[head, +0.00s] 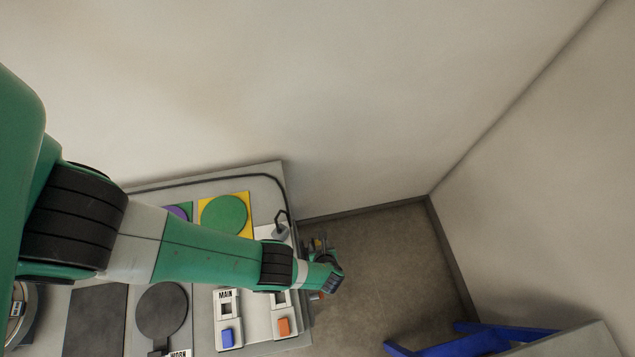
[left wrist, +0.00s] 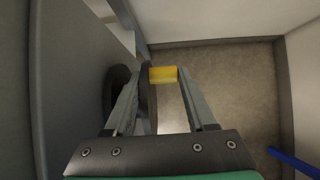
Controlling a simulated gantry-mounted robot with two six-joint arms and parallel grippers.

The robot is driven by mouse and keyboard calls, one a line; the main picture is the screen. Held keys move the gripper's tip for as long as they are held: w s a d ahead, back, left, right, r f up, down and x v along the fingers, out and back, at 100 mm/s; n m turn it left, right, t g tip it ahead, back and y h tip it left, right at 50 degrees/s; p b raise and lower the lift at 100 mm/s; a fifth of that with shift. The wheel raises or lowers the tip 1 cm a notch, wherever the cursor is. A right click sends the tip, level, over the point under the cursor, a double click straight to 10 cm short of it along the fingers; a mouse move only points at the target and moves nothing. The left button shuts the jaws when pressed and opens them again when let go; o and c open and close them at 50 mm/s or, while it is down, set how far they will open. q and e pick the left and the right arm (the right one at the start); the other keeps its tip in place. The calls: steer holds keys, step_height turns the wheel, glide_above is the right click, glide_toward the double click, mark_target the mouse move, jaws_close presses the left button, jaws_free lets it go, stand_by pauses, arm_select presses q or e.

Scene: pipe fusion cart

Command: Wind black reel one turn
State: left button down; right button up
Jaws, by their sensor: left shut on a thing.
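In the left wrist view, the black reel (left wrist: 116,78) is a dark round shape on the side of the cart, partly hidden behind a finger of my left gripper (left wrist: 163,77). A yellow handle (left wrist: 163,74) stands out beside the reel, between the fingertips. My left gripper is shut on this yellow handle, with its fingers on either side. In the head view, my left gripper (head: 322,285) is at the right side of the cart, mostly hidden by its own wrist. The reel cannot be made out clearly there. My right gripper is not in view.
The cart top (head: 206,322) carries a green disc (head: 224,214) on a yellow square, a dark round plate (head: 162,311), a blue switch (head: 227,338) and an orange switch (head: 284,327). A wall stands behind. Free floor (head: 385,270) lies to the right, with a blue frame (head: 460,341) beyond.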

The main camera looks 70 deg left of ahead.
arm_select(q)
steer(key=shift+w+d+r, duration=0.15)
steer(key=shift+w+d, duration=0.05)
steer(key=shift+w, duration=0.1)
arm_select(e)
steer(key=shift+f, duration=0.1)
arm_select(q)
steer(key=shift+c, duration=2.4)
jaws_free()
steer(key=shift+o, duration=0.3)
steer(key=shift+w, duration=0.15)
steer(key=shift+s, duration=0.2)
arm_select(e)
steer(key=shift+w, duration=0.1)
